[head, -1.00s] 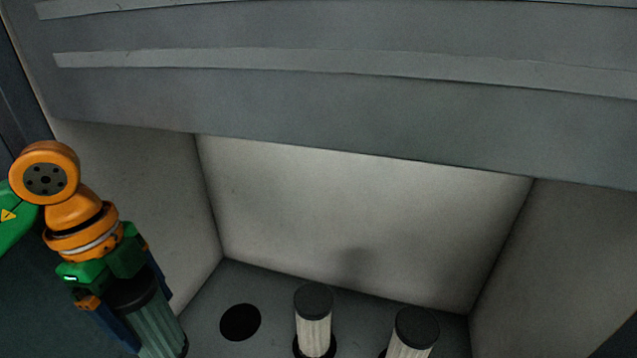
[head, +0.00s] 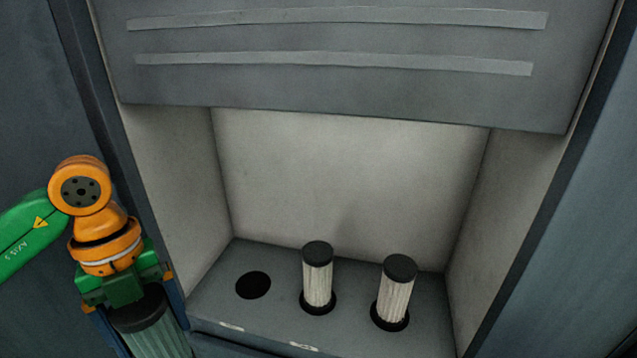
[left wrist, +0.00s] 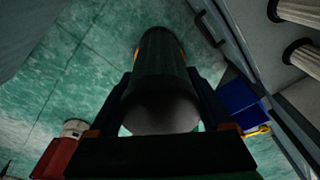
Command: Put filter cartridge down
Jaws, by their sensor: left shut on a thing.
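My left gripper (head: 143,318) is shut around a filter cartridge (head: 160,338) with a dark cap and a pleated, greenish-looking body. It holds the cartridge outside the cabinet, left of its opening; the lower end is cut off by the frame. In the left wrist view the held cartridge (left wrist: 160,85) lies between the two fingers, above a green tiled floor. Inside the cabinet, two pale pleated cartridges with dark caps stand in holes, one in the middle (head: 318,278) and one at right (head: 396,295). The left hole (head: 253,285) is empty. My right gripper is not in view.
The cabinet shelf (head: 225,310) has a front edge and side walls around the opening. A grey raised panel (head: 340,85) hangs above it. In the left wrist view a blue bin (left wrist: 240,100), a red object (left wrist: 55,158) and a whitish cylinder (left wrist: 75,129) are on the floor.

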